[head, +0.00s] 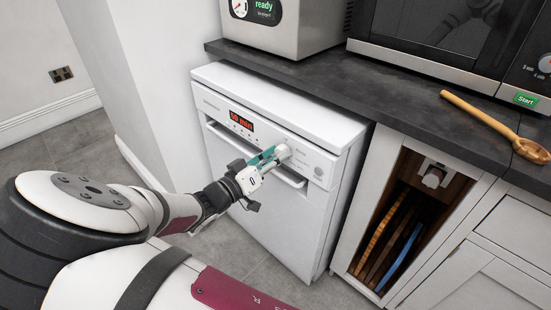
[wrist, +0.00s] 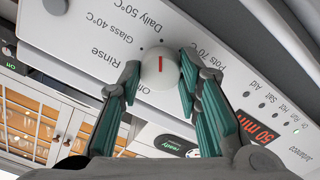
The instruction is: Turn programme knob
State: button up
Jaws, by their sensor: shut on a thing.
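The programme knob (wrist: 159,72) is a round white dial with a red pointer line on the white dishwasher (head: 270,190) panel. In the wrist view the panel appears upside down, with Rinse, Glass 40°C, Daily 50°C and Pots 70°C printed around the knob. The red line stands nearly upright in that picture, on the side of the Daily 50°C label; the exact mark it meets is hard to tell. My gripper (wrist: 160,80) has its teal fingers on either side of the knob, shut on it. In the head view my gripper (head: 272,157) hides part of the knob (head: 284,152).
The red display (head: 241,121) reads what looks like 50 min. The dishwasher handle (head: 225,139) runs below the panel. A dark worktop (head: 400,95) above carries a microwave (head: 440,40), a steel appliance (head: 285,30) and a wooden spoon (head: 490,120). An open cabinet niche (head: 400,225) stands right.

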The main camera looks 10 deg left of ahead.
jog(key=shift+f, duration=0.15)
dwell(0.4)
jog(key=o, duration=1.2)
jog(key=shift+c, duration=0.2)
jog(key=shift+s+a, duration=0.1)
jog(key=v, duration=1.1)
jog(key=shift+s+a, duration=0.25)
jog(key=shift+s, duration=0.05)
